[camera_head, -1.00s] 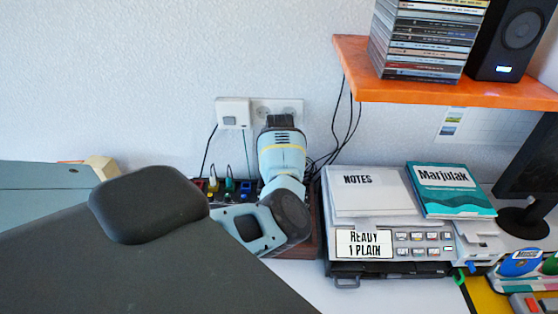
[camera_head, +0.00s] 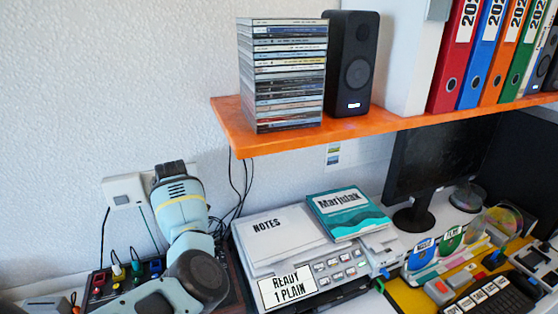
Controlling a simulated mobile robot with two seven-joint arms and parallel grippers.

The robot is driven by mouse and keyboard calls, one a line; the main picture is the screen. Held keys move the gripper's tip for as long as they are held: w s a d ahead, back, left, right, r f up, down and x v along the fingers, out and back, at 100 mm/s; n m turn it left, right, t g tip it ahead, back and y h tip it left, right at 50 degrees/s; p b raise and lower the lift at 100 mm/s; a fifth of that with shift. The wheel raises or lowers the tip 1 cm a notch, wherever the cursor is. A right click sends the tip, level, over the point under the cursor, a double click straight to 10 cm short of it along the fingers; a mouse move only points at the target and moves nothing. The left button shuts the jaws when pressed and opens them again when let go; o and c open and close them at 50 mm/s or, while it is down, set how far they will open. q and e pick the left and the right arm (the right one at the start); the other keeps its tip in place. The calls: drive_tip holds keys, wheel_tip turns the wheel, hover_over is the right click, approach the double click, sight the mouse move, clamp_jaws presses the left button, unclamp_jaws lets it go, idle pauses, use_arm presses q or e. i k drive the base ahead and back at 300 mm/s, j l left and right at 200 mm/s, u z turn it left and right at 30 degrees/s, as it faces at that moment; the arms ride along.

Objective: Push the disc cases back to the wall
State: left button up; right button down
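A tall stack of clear disc cases (camera_head: 282,75) stands upright on the orange shelf (camera_head: 236,135), near its left end. Its bottom front sits close to the shelf's front edge, further forward than the speaker's base. The gap between the stack and the wall is hidden behind the stack.
A black speaker (camera_head: 352,62) stands right of the stack, then a white box (camera_head: 402,58) and several binders (camera_head: 492,52). Shelf left of the stack is bare.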

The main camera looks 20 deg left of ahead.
sight(281, 60)
drive_tip(key=k+l, duration=0.55)
drive_tip(key=l, duration=0.15)
drive_tip(key=k+l, duration=0.6)
drive_tip(key=l, duration=0.15)
